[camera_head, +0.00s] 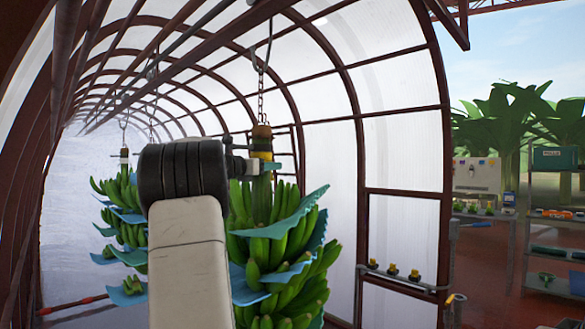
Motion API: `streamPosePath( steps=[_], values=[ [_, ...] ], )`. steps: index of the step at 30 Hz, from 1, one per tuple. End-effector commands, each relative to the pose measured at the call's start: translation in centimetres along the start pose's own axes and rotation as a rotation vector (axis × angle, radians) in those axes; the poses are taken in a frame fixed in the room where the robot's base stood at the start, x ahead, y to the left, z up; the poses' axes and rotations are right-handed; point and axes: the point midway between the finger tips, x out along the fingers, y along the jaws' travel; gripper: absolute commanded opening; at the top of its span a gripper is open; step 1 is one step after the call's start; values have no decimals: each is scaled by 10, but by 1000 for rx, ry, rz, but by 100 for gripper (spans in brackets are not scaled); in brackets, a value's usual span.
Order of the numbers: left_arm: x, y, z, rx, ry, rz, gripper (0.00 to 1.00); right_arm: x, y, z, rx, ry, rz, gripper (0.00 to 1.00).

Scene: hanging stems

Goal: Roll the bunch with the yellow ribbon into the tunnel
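The bunch with the yellow ribbon (285,262) is a green banana bunch with blue sheets between its hands. It hangs upright from a chain (261,95) at the tunnel mouth. The yellow ribbon (265,155) is around its stem near the top. My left arm rises in front and hides the bunch's left side. My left gripper (258,165) is at the stem, by the ribbon; the small view does not show whether its fingers are closed. My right gripper is not in view. The tunnel (335,145) has red-brown hoops and pale translucent walls.
Another bunch (127,225) with blue sheets hangs farther left, inside the tunnel. An overhead rail (190,40) runs into the tunnel. A low rail with several yellow-black fittings (392,270) stands at right. Shelves (555,215) with trays and trees are beyond.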

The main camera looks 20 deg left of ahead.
Motion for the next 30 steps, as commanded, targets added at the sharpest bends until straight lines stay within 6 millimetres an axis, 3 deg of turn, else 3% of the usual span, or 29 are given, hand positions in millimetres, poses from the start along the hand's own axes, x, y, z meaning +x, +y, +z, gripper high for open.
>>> streamPosePath(
  steps=[8, 9, 12, 23, 30],
  values=[
    [1, -1, -1, -4, 1, -3, 0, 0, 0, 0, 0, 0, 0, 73],
    [1, -1, -1, -4, 1, -3, 55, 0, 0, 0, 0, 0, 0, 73],
    [1, -1, -1, -3, 1, -3, 73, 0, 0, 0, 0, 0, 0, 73],
    [-3, 0, 0, -1, 0, -1, 73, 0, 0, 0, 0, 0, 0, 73],
    [-40, 0, 0, -1, 0, 0, 73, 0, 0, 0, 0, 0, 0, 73]
  ],
)
